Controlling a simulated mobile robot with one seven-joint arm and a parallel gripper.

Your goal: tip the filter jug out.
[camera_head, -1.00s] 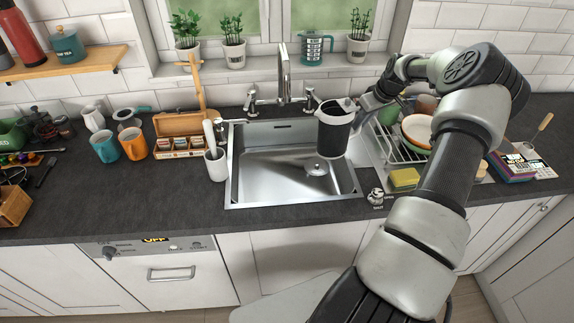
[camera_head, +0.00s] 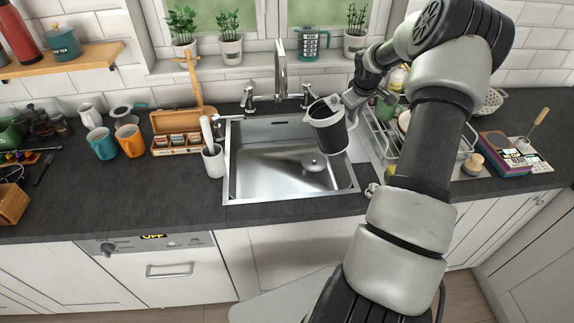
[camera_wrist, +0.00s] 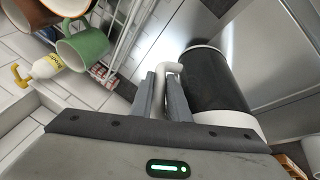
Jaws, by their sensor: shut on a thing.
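The filter jug (camera_head: 328,130), dark-bodied with a white rim and base, is held above the right part of the sink (camera_head: 262,178). It is tilted, with its top leaning left. My gripper (camera_head: 357,98) is to its right. In the wrist view, my gripper (camera_wrist: 165,98) is shut on the jug's white handle, and the dark body of the jug (camera_wrist: 216,82) lies to the right of the fingers. The jug's inside cannot be made out.
A dish rack (camera_head: 384,140) with crockery stands right of the sink, close to my arm. The tap (camera_head: 281,72) rises behind the basin. A white utensil pot (camera_head: 213,161) stands at the sink's left edge.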

